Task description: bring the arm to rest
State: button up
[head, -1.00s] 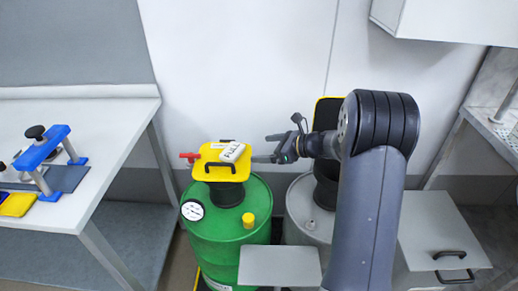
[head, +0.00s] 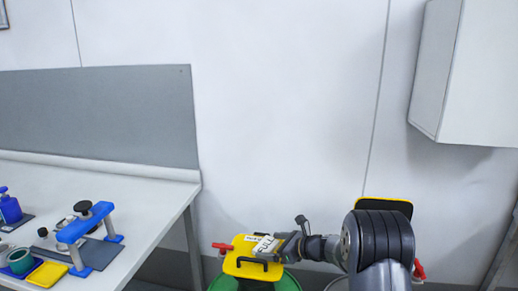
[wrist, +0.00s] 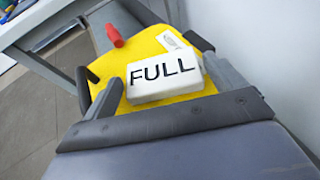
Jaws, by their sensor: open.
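A white block marked "FULL" (head: 264,245) lies on the yellow drum agitator top (head: 238,263). My gripper (head: 283,244) reaches in from the right, close to the block's right edge. In the wrist view its two grey fingers are spread apart, one on each side of the "FULL" block (wrist: 163,80), with the yellow plate (wrist: 150,48) behind. I see no grip on the block. I cannot tell whether a finger touches the plate or block. The forearm stretches left from the large dark joint at the lower right.
A green drum (head: 288,283) is under the yellow top, mostly cut off. A white bench (head: 150,225) at left holds a blue clamp frame (head: 85,222) and a yellow tray (head: 47,274). A white wall cabinet (head: 470,80) hangs upper right. The wall above the arm is clear.

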jog(key=shift+w+a+f+b, duration=0.3)
jog(key=shift+a+f, duration=0.15)
jog(key=shift+f, duration=0.1)
jog(key=shift+r+p, duration=0.4)
jog(key=shift+r, duration=1.75)
